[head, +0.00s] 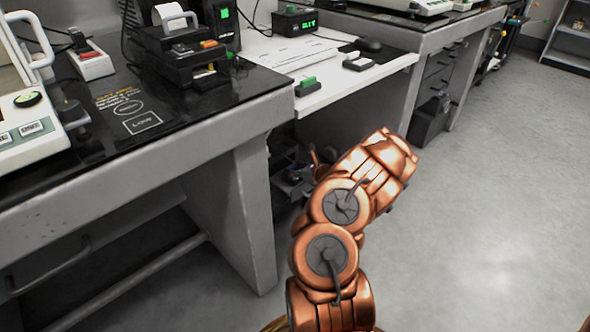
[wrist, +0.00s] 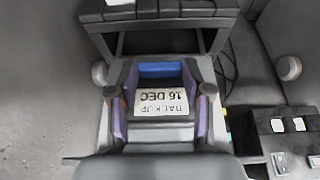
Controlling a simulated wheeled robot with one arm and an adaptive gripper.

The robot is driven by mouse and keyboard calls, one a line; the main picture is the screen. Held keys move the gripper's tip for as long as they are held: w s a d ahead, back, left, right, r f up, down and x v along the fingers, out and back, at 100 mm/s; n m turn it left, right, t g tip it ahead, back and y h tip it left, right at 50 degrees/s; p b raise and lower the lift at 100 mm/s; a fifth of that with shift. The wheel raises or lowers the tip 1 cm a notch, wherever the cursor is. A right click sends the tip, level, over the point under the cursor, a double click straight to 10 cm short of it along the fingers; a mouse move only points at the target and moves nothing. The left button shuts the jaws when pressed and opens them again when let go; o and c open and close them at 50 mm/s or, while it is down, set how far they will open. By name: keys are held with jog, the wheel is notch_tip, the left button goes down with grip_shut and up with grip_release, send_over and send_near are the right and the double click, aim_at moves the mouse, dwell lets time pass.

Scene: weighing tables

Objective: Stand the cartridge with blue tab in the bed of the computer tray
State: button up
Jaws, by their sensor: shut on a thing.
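The cartridge with blue tab (wrist: 160,125) is in my gripper (wrist: 160,98) in the wrist view. Its white label reads "BACKUP 16 DEC" upside down, and the blue tab (wrist: 162,70) is at its upper end. The purple-lined fingers are shut on its left and right sides. A dark grey unit with open compartments (wrist: 160,40) lies just beyond the blue tab; I cannot tell whether it is the computer tray or whether the cartridge touches it. In the head view my arm hides the gripper and cartridge, beside the white desk.
The white desk (head: 340,85) carries a green-tabbed block (head: 306,87), another small block (head: 357,62), papers and a mouse (head: 368,44). A black-topped table (head: 200,120) with a printer (head: 185,50) is at left. Open floor (head: 500,200) lies to the right.

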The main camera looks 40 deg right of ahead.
jog(key=shift+f, duration=0.4)
dwell(0.3)
jog(key=o, duration=1.3)
jog(key=shift+c, duration=0.2)
jog(key=o, duration=0.4)
jog(key=shift+p+v, duration=2.8)
jog(key=shift+v, duration=0.65)
jog(key=shift+s+r, duration=0.15)
jog(key=shift+s, duration=0.1)
